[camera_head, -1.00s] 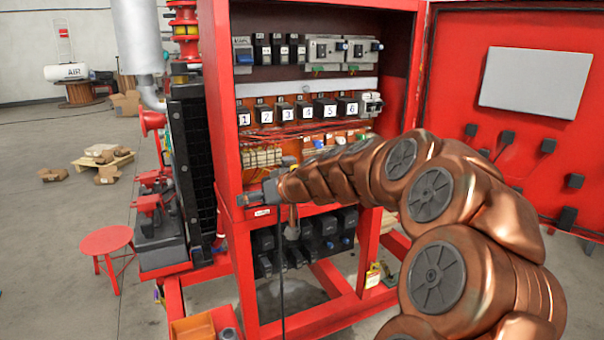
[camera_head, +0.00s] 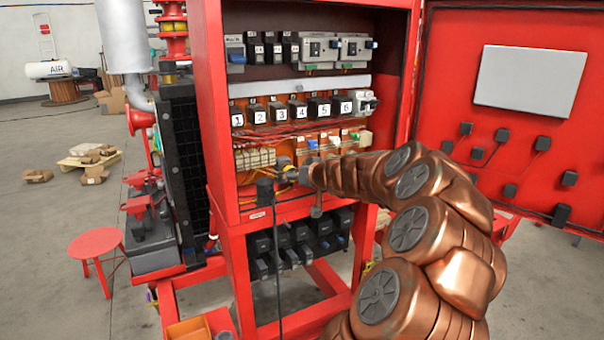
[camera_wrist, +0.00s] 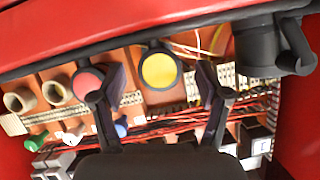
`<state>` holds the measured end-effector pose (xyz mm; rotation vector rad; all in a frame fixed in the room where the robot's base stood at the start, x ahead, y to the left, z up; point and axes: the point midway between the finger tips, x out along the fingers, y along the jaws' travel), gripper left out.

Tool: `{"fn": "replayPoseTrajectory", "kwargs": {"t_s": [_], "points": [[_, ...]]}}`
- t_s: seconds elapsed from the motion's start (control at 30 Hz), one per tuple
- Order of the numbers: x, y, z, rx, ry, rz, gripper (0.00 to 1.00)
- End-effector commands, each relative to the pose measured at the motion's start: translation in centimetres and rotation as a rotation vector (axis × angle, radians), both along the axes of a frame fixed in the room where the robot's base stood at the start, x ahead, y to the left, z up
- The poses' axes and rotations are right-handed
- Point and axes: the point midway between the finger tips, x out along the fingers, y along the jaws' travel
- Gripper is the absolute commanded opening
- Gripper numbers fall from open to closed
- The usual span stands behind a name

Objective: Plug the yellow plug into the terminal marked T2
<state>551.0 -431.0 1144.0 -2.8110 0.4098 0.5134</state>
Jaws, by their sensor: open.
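The yellow plug (camera_wrist: 159,70), a round yellow face with a dark rim, shows in the wrist view between my fingers. My gripper (camera_wrist: 160,82) is open, with one finger on each side of it. I cannot tell whether the fingers touch it. In the head view my gripper (camera_head: 290,175) is at the lower shelf of the red cabinet, and a small yellow spot (camera_head: 284,161) shows just above it. A red plug (camera_wrist: 87,83) is left of the yellow one in the wrist view. Farther left are two beige round sockets (camera_wrist: 57,92). No T2 mark is readable.
A black connector (camera_head: 265,189) with a hanging cable is left of my gripper; a black body (camera_wrist: 257,50) shows at right in the wrist view. The red cabinet frame (camera_head: 219,110) borders the opening. Red wires (camera_wrist: 175,128) run behind my fingers.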

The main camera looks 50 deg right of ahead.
Motion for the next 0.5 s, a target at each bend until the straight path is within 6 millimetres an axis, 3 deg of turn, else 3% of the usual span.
{"fn": "replayPoseTrajectory", "kwargs": {"t_s": [0.2,0.5], "points": [[1.8,-0.5,-0.6,0.000,-0.001,0.000,0.75],[2.3,-0.7,-0.8,-0.002,-0.001,-0.002,0.75]]}}
